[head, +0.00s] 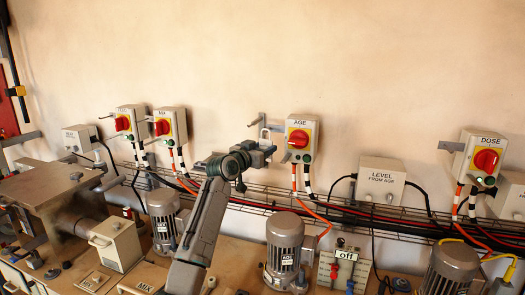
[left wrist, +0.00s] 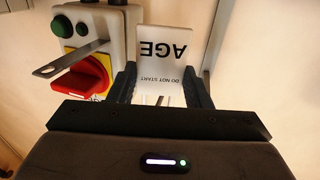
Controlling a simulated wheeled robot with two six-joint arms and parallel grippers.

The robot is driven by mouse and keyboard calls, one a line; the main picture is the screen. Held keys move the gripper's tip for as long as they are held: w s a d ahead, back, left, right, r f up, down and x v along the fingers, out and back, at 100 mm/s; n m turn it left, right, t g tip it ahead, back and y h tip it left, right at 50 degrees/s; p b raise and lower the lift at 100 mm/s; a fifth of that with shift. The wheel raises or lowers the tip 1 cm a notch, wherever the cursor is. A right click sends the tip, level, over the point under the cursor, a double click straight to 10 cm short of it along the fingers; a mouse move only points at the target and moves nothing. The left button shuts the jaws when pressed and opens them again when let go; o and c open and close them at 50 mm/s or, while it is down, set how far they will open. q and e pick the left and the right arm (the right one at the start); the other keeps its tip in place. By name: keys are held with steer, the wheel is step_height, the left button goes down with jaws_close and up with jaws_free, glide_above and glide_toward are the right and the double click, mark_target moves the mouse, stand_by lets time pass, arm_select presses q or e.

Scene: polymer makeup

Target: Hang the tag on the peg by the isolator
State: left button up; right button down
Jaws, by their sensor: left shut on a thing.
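My left gripper (head: 268,149) is shut on a white tag (left wrist: 165,62), raised in front of the wall just left of the AGE isolator (head: 302,138). In the left wrist view the tag reads "AGE" and "DO NOT START" upside down, between the dark fingers (left wrist: 163,88). A small grey peg (head: 262,118) sticks out left of the isolator, just above the gripper. Whether the tag touches the peg cannot be told. My right gripper is out of view.
Other red-knob isolators hang at left (head: 165,125) and right, labelled DOSE (head: 482,158), with similar pegs beside them. A wire cable tray (head: 330,212) runs below. Motors (head: 284,245) and a switch panel (head: 345,268) stand on the bench. The wall above is bare.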

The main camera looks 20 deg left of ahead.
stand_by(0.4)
arm_select(q)
steer(key=o, duration=1)
steer(key=shift+o, duration=0.2)
